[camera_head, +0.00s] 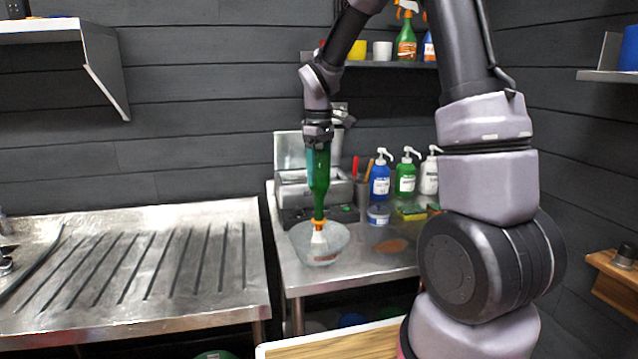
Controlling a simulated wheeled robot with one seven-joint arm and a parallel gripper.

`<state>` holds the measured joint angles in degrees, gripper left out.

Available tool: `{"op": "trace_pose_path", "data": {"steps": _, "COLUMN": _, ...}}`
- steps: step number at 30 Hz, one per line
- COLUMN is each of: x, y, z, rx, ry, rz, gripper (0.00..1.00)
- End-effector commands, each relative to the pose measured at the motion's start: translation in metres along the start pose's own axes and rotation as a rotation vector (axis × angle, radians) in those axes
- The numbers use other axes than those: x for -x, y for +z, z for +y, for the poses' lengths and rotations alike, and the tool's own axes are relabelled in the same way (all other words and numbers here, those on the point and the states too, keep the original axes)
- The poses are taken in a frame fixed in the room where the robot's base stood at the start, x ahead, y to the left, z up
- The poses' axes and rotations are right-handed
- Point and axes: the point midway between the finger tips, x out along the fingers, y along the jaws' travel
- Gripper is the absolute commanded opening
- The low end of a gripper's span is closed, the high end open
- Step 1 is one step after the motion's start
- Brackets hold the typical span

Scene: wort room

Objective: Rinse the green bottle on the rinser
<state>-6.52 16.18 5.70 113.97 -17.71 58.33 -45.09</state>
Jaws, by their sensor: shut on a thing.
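The green bottle (319,178) hangs upside down, close to vertical, with its neck pointing down. My gripper (318,146) is shut on the bottle's upper end, which is its base. Below it a clear round bowl (337,244) stands on the steel counter; I take it for the rinser. A white piece with an orange top (319,235) stands in the bowl. The bottle's mouth is right at the orange top; whether they touch I cannot tell.
Blue (380,181), green (405,179) and white (429,176) pump bottles stand behind at the right. A steel appliance (292,190) stands behind the bowl. A bare ribbed draining board (150,260) lies left. A shelf (400,65) hangs above.

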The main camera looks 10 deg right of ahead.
Motion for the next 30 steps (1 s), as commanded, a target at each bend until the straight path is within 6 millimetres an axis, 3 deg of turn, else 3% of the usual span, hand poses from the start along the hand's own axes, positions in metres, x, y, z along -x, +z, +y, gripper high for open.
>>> {"op": "trace_pose_path", "data": {"steps": 30, "x": 0.044, "y": 0.0, "z": 0.0, "rx": 0.0, "ry": 0.001, "rz": 0.001, "gripper": 0.2}}
